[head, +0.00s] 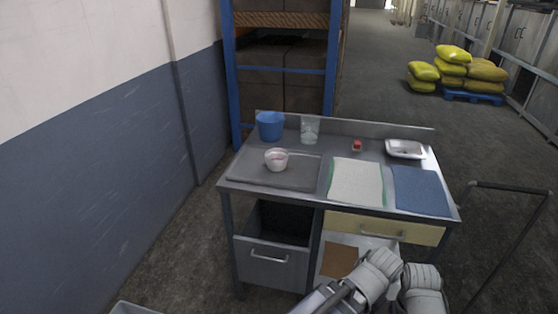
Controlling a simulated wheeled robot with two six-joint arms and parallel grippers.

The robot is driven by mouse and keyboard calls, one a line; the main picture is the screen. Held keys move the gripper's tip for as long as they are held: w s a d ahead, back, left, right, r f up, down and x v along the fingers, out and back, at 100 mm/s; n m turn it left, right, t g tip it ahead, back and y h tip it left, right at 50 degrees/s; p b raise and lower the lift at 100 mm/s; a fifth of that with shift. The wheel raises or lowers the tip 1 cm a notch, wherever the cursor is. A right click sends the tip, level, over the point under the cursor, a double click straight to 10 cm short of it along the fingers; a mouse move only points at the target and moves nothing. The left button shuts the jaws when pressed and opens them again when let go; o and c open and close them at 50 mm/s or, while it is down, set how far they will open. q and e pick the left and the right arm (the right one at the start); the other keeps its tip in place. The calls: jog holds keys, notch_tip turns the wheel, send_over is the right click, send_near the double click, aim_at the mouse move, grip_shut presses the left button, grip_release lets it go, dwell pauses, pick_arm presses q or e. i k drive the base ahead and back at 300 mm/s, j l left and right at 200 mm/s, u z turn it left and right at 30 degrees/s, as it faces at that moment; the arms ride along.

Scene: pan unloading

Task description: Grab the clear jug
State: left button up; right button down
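The clear jug (310,129) stands upright at the back of the metal worktable (322,206), just right of a blue bucket (270,126). It is see-through and its lower part looks paler. Nothing stands directly in front of it except the grey tray. Light grey links of my arms show at the bottom of the head view, low in front of the table and well apart from the jug. No fingers of either gripper can be made out.
A white bowl (276,159) sits on the grey tray (300,178). A white cloth (355,182), a blue cloth (420,190), a small red object (357,146) and a white dish (405,149) lie to the right. The yellowish drawer (380,228) is below the tabletop.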

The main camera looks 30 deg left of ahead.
aim_at(309, 124)
jog(key=i+j, duration=0.35)
jog(key=i+j+u, duration=0.1)
jog(key=i+j, duration=0.3)
jog(key=i, duration=0.15)
